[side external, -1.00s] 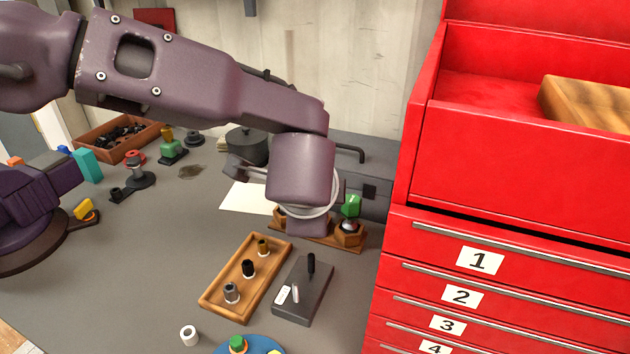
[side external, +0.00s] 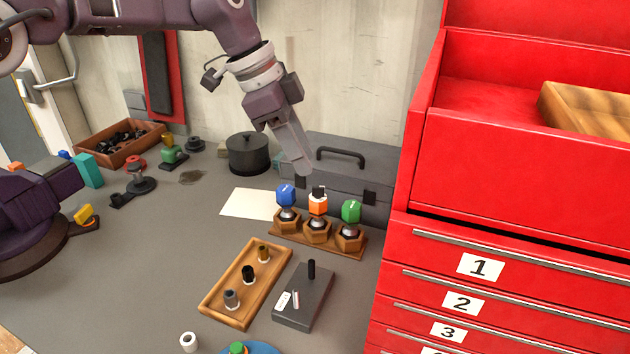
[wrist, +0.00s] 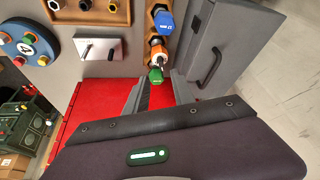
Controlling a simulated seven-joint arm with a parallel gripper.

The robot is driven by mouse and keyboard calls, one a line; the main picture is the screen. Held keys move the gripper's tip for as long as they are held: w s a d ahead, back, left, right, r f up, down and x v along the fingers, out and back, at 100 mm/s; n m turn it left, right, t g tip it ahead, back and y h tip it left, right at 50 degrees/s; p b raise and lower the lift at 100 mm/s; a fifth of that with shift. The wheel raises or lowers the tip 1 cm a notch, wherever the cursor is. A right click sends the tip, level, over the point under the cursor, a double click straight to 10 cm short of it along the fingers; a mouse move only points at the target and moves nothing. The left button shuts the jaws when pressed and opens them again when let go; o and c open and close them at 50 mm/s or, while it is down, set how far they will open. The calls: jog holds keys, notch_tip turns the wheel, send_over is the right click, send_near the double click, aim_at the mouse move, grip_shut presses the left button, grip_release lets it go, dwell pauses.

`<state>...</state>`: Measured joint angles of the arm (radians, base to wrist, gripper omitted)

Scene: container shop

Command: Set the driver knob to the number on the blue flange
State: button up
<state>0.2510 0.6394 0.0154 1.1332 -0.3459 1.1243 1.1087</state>
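The blue flange piece (side external: 286,195) stands in the left wooden hex holder; its white marking is too small to read. In the wrist view it (wrist: 163,22) is near the top. Orange (side external: 318,205) and green (side external: 351,211) pieces stand beside it. A dark grey box (side external: 292,310) with an upright black post (side external: 311,269) and a white label lies in front; I take it for the driver knob unit, and it also shows in the wrist view (wrist: 112,44). My gripper (side external: 305,172) is above and behind the orange piece. Its fingers (wrist: 158,92) are apart, with nothing held.
A wooden tray (side external: 210,305) with several sockets lies left of the box. A grey toolbox (side external: 370,192) is behind the holders. Red numbered drawers (side external: 530,240) block the right side. A white paper (side external: 248,204) and bare bench lie left.

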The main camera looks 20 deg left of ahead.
aim_at(319, 188)
jog(key=x, duration=0.6)
jog(key=shift+d+f, duration=0.1)
jog(key=shift+f, duration=0.1)
grip_shut()
